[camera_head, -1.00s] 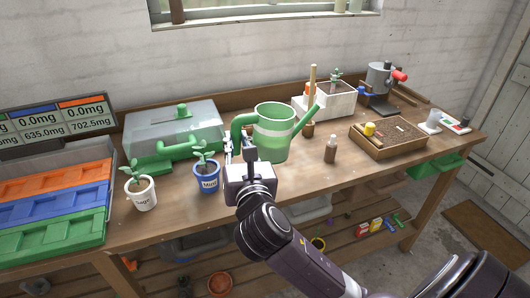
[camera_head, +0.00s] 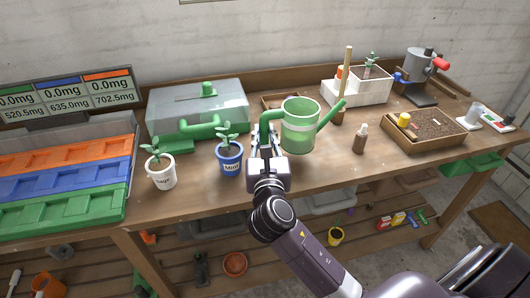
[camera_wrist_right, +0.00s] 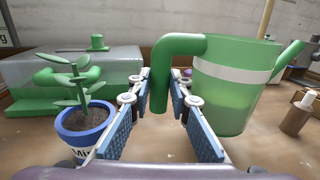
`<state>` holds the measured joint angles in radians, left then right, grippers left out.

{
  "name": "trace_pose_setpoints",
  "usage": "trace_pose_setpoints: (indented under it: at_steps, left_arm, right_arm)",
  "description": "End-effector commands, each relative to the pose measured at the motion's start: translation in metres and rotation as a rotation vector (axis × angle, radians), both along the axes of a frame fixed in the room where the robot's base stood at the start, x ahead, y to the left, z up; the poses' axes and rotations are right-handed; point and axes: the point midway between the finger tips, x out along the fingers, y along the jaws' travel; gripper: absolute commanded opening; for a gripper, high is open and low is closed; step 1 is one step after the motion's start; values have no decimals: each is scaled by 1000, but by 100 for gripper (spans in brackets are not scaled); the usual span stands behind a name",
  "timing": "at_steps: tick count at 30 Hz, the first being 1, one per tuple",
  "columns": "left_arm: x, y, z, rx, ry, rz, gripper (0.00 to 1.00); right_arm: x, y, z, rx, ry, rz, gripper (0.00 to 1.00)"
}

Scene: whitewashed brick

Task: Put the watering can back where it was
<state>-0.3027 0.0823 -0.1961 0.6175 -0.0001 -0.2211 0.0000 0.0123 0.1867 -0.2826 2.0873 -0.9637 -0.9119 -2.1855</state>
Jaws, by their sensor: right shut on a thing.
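The watering can (camera_head: 299,130) is translucent green with a white band, a spout to the right and a handle to the left. It is upright over the middle of the workbench. My right gripper (camera_head: 266,138) is shut on its handle, which shows between the blue finger pads in the right wrist view (camera_wrist_right: 160,105). Whether the can's base touches the bench or hangs just above it, I cannot tell. My left gripper is not in view.
The blue mint pot (camera_head: 230,161) stands just left of my right gripper, with the white sage pot (camera_head: 161,175) farther left. A clear-lidded green propagator (camera_head: 190,115) is behind. A small brown bottle (camera_head: 360,141) and a soil tray (camera_head: 425,130) are to the right.

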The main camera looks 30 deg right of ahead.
Motion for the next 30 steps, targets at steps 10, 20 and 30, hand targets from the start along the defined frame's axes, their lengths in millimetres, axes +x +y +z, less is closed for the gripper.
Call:
trace_pose_setpoints:
  at_steps: [10, 20, 30]
  left_arm:
    - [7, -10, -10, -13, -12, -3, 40]
    - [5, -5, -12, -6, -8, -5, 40]
    - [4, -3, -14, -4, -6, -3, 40]
  right_arm:
    - [0, 0, -39, -4, -1, -1, 0]
    - [0, 0, -51, -3, -5, 0, 0]
    - [0, 0, -56, 0, -1, 0, 32]
